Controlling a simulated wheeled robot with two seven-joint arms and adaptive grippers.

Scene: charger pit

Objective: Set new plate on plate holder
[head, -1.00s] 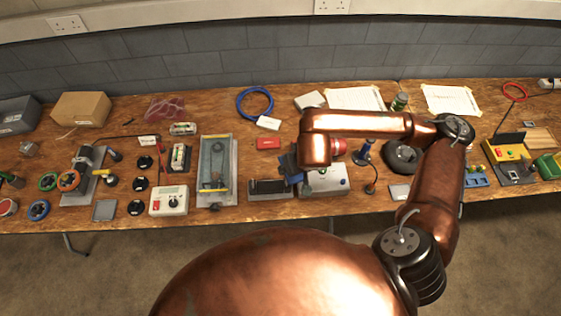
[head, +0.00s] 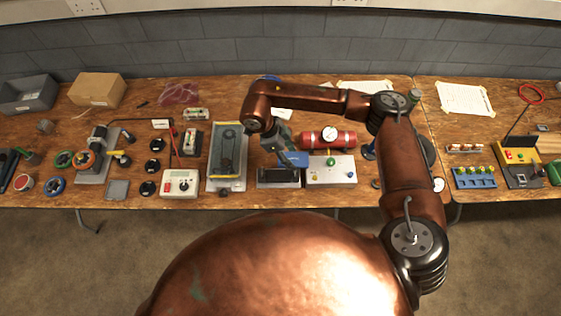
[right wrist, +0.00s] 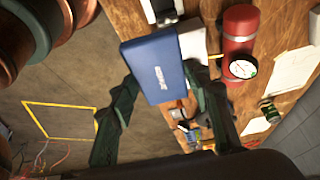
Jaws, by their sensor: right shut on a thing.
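In the head view the right gripper (head: 284,146) is shut on the blue plate (head: 295,159), just above the back edge of a dark, low tray-like stand (head: 278,180). This stand may be the plate holder; I cannot tell for certain. The plate looks tilted, and whether it touches the stand is unclear. My left gripper is not in view.
A grey box with knobs (head: 330,173) stands directly right of the stand, with a red cylinder with a gauge (head: 329,139) behind it. A yellow-edged grey unit (head: 227,155) is close on the left. Several other items crowd the table.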

